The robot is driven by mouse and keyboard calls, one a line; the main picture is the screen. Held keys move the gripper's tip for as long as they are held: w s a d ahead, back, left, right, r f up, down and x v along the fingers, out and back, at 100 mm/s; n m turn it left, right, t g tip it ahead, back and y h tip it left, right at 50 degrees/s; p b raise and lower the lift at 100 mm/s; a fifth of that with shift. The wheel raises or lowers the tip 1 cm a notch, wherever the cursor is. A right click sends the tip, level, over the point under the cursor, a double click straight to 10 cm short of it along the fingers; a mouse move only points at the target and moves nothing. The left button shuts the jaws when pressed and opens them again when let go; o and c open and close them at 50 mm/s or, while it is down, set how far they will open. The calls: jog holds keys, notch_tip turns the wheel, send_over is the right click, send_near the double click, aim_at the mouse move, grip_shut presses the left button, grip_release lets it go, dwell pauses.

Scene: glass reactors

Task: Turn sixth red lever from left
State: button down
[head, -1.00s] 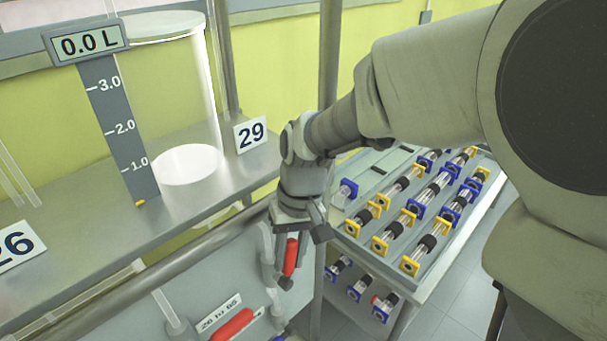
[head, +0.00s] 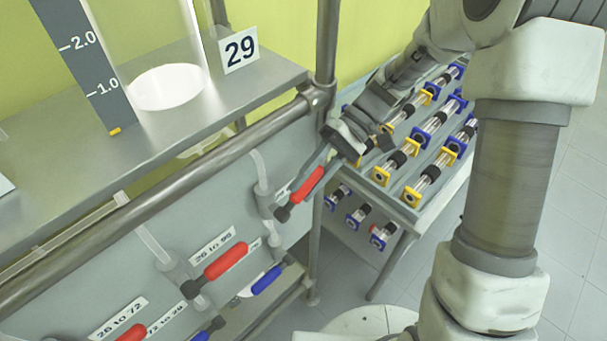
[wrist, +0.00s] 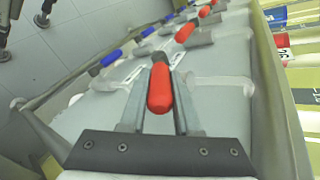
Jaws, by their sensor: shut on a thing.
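The red-handled lever (head: 307,186) is on the pipework panel below the shelf, the rightmost red lever in the head view. It slants up to the right, its dark knob at the lower left. My gripper (head: 322,164) reaches it from the upper right. In the wrist view the red handle (wrist: 160,92) lies between the two fingers of my gripper (wrist: 160,78), which is shut on it. More red levers, one in the middle (head: 227,262) and one lower left (head: 131,332), are on the same panel. Its place in the whole row cannot be counted here.
A blue lever (head: 267,279) is below the red ones. A metal rail (head: 180,160) runs along the shelf front, with a post (head: 326,60) close to my gripper. A glass vessel (head: 150,45) stands above. A bench (head: 398,215) with several tube fittings is at right.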

jog(key=shift+w+d+f+g+y+b, duration=0.2)
jog(key=shift+f+g+y+b, duration=0.15)
jog(key=shift+f+g+y, duration=0.25)
jog(key=shift+w+d+f+g+y+b, duration=0.15)
jog(key=shift+f+g+y+b, duration=0.2)
jog(key=shift+f+g+y, duration=0.25)
jog(key=shift+f+g+y+b, duration=0.6)
jog(key=shift+g+y, duration=0.2)
jog(key=shift+g, duration=0.1)
jog(key=c, duration=0.6)
grip_release()
jog(key=shift+p+v, duration=0.45)
jog(key=shift+v, duration=8.2)
jog(key=shift+f, duration=0.15)
